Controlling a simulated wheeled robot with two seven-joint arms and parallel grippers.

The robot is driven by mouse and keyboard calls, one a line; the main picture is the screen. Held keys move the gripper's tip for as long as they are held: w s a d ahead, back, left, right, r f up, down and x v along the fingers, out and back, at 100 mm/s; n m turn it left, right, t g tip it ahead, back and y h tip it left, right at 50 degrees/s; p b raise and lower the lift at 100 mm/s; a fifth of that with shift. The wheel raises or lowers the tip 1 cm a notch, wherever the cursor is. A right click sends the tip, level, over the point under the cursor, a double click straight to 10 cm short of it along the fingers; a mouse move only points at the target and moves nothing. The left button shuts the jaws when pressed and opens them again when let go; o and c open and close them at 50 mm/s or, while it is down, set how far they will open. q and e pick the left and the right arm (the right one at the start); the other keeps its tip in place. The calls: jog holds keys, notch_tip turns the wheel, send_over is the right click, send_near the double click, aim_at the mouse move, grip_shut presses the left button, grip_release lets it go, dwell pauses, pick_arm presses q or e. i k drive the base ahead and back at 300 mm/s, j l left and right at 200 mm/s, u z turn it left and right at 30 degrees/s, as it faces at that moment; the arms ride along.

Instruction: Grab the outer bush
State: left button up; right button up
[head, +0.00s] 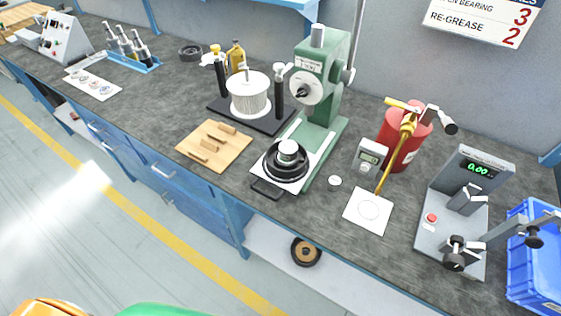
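No part is clearly marked as the outer bush, and I cannot tell which it is. A small pale round piece (335,181) lies on the bench between the press and the white square pad. A silver cylindrical piece (288,148) sits within black rings (286,162) on the base of the green press (322,90). A wooden board (213,149) to the left of the press holds several wooden blocks. A black ring (190,53) lies farther back. Neither of my grippers shows in the head view.
A white ribbed drum (249,93) stands between black posts behind the board. A red canister (405,140), a handheld meter (369,155), a white pad (368,211), a grey tester (453,216) and a blue crate (536,254) fill the right. Bare bench (150,110) shows left of the board.

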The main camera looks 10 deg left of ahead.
aim_at(289, 148)
jog(key=j+z, duration=0.45)
jog(key=j, duration=0.15)
jog(key=j+z, duration=0.45)
jog(key=j, duration=0.15)
jog(key=j+z, duration=0.45)
jog(key=k+j+z, duration=0.3)
jog(key=j+z, duration=0.15)
jog(key=j, duration=0.15)
